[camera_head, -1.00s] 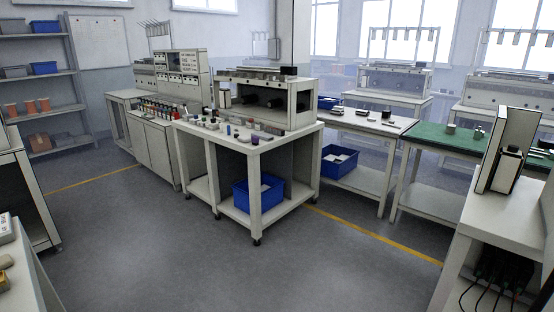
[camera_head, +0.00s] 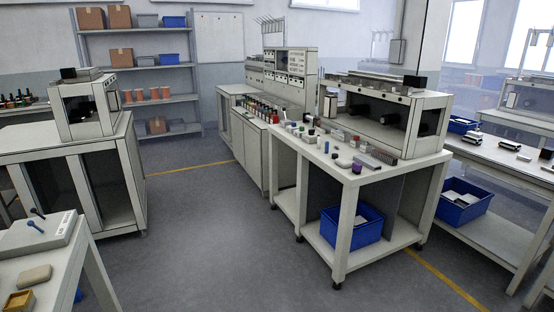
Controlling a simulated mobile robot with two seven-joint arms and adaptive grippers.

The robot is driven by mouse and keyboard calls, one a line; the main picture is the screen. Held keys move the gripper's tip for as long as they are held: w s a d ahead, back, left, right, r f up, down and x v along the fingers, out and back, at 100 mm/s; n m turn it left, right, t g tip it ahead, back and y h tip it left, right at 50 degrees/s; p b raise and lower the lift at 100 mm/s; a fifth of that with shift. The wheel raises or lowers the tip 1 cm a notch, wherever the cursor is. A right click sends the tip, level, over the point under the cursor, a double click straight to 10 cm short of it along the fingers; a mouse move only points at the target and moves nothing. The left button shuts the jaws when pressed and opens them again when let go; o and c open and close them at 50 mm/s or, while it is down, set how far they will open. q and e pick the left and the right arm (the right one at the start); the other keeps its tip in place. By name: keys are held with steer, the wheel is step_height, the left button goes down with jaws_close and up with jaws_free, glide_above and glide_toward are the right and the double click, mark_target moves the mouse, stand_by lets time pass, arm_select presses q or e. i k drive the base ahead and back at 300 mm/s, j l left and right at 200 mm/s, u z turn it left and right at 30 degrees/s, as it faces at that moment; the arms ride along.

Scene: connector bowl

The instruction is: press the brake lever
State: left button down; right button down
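Neither of my grippers is in view. No part is clearly recognisable as a brake lever. I cannot tell whether either is the brake lever. Small parts lie on the white workbench (camera_head: 400,165) at centre right, too small to identify.
A blue bin (camera_head: 352,232) sits on the workbench's lower shelf, and another blue bin (camera_head: 462,200) is to its right. A grey cabinet (camera_head: 70,180) stands at left. Shelves (camera_head: 140,92) line the back wall. The grey floor (camera_head: 215,250) between is clear.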

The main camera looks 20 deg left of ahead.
mark_target(33, 210)
steer(key=i+u, duration=0.4)
steer(key=i, duration=0.2)
steer(key=i+l+u, duration=0.1)
steer(key=i+u, duration=0.35)
steer(key=i, duration=0.2)
steer(key=i+u, duration=0.75)
steer(key=i+l+u, duration=0.15)
steer(key=u, duration=0.25)
steer(key=i+l+u, duration=0.1)
steer(key=i+u, duration=0.15)
steer(key=u, duration=0.15)
steer(key=i+l+u, duration=0.15)
steer(key=u, duration=0.25)
steer(key=i+l+u, duration=0.25)
steer(key=u, duration=0.15)
steer(key=i+l+u, duration=0.6)
steer(key=k+j, duration=0.05)
steer(key=k, duration=0.05)
